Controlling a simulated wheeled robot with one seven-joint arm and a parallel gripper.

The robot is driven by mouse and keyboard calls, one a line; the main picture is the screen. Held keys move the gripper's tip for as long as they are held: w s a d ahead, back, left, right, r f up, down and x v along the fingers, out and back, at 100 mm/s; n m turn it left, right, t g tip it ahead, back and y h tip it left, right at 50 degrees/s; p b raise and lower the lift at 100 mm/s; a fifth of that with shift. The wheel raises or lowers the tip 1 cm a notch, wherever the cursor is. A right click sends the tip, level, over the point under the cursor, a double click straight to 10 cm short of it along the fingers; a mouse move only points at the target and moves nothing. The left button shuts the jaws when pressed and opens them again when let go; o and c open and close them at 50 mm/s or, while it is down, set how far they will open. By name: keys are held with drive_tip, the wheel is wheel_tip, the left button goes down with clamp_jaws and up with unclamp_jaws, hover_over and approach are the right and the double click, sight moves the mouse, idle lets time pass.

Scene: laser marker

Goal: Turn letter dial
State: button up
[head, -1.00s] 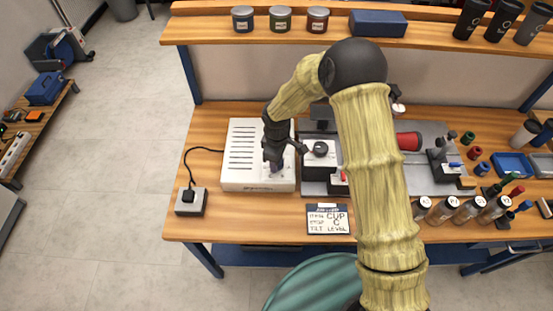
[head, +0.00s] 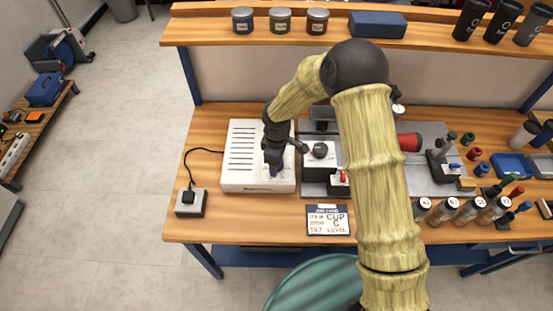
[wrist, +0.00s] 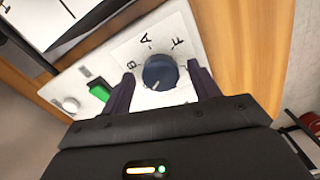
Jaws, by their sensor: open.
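The letter dial (wrist: 160,72) is a round dark blue-grey knob on a white panel in the wrist view. The letters B, A and F show around its far side; the near side of the ring is hidden by my gripper. A small pale mark shows on the knob's lower part. My gripper (wrist: 163,88) is open, with one dark finger on each side of the knob; I cannot tell whether they touch it. In the head view my gripper (head: 273,168) is over the front right of the white machine box (head: 240,180), hiding the dial.
A job card (head: 328,220) reading CUP, C and TILT LEVEL lies at the table's front. A lever-topped fixture (head: 318,160) stands close right. Bottles (head: 468,209) are farther right.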

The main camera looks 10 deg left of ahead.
wheel_tip(320, 180, up, 17)
drive_tip(key=b, duration=0.2)
drive_tip(key=shift+r, duration=0.2)
idle(0.4)
wheel_tip(320, 180, up, 7)
drive_tip(key=p, duration=0.6)
idle(0.5)
